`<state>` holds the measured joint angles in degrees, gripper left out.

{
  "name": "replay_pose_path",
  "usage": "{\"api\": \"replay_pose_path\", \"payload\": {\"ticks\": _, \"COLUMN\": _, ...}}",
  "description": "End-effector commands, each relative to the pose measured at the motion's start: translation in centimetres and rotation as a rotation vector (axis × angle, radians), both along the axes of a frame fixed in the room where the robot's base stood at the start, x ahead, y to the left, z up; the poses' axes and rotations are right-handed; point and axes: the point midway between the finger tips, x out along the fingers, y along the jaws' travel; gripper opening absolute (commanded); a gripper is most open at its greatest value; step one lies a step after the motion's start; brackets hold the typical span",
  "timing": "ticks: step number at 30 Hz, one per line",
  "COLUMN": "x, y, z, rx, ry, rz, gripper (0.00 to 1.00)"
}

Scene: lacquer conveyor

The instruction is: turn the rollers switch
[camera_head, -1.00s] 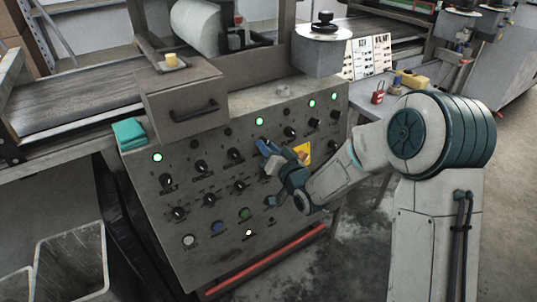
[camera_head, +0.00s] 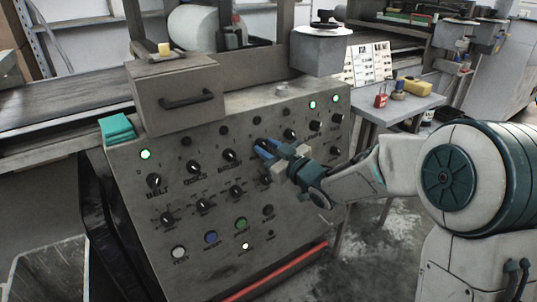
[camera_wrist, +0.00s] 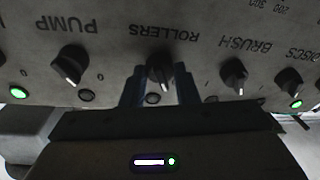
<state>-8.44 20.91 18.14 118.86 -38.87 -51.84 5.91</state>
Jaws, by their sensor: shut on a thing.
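The rollers switch is a black knob with a white pointer on the grey sloped panel. It shows in the wrist view (camera_wrist: 160,72) beside the upside-down ROLLERS label, its pointer aimed down and slightly right. My gripper (camera_wrist: 161,88) has its two blue fingers on either side of this knob and is shut on it. In the head view my gripper (camera_head: 263,150) reaches in from the right and its fingers hide most of the knob. The lamp (camera_head: 257,120) above the knob is dark.
The pump knob (camera_wrist: 70,66) and the brush knob (camera_wrist: 234,75) flank the rollers switch closely. A drawer box with a black handle (camera_head: 187,101) juts out above the panel. A side table (camera_head: 400,107) stands at the right.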

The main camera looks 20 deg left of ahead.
Motion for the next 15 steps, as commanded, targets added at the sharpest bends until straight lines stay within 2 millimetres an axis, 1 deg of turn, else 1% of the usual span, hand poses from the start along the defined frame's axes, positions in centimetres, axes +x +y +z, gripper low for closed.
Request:
{"api": "replay_pose_path", "payload": {"ticks": 6, "x": -0.05, "y": 0.01, "z": -0.13, "rx": -0.039, "ry": -0.042, "rz": 0.012, "gripper": 0.05}}
{"api": "replay_pose_path", "payload": {"ticks": 15, "x": -0.07, "y": 0.03, "z": -0.08, "rx": -0.049, "ry": -0.054, "rz": 0.016, "gripper": 0.05}}
